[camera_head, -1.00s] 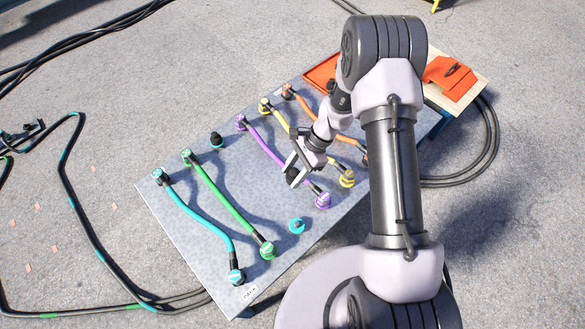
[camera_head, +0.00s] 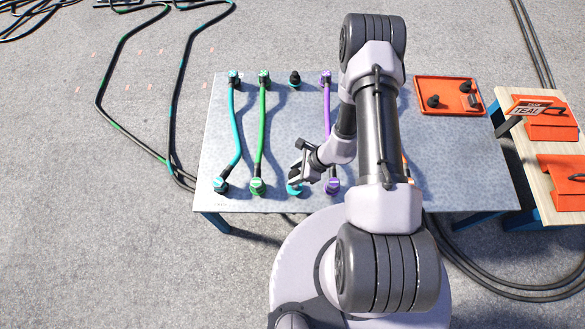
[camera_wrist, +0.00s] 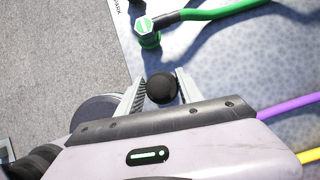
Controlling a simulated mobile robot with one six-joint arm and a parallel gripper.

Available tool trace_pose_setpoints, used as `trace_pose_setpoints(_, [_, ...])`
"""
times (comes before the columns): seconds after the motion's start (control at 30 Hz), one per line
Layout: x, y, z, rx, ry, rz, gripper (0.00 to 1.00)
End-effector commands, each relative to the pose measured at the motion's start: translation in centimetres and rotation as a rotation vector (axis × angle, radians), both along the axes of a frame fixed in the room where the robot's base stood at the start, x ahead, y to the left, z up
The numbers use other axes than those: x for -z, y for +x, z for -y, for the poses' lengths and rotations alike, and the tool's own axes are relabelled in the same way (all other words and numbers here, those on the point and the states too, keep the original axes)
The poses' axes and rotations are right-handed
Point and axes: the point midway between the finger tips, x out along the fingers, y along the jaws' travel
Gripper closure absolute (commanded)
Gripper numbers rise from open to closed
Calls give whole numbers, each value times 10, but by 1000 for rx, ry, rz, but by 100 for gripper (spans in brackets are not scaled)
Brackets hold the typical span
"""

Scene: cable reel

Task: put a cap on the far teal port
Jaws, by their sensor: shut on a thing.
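My gripper (camera_head: 299,172) is shut on a black round cap (camera_wrist: 161,88), seen between the two fingers in the wrist view. In the head view the gripper hangs over or just beyond the near teal port (camera_head: 294,189), at the table's near edge, and partly hides it. I cannot tell whether the cap touches that port. Another port (camera_head: 295,78) at the table's far edge, in the same column, has a black top like a cap. A teal cable (camera_head: 234,125) runs at the left between its own two end connectors.
A green cable (camera_head: 261,130) and a purple cable (camera_head: 327,112) flank the port column on the grey table (camera_head: 460,165). An orange tray (camera_head: 424,83) holds black caps. My arm hides the other cables.

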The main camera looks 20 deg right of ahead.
Motion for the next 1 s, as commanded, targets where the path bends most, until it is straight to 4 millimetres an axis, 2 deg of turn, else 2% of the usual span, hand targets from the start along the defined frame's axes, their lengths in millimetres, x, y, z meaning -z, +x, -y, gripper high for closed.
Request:
trace_pose_setpoints(0.5, [79,0,-1,-1,1,0,100])
trace_pose_setpoints(0.6, [84,0,-1,-1,1,0,100])
trace_pose_setpoints(1.0, [82,0,-2,-2,1,-1,100])
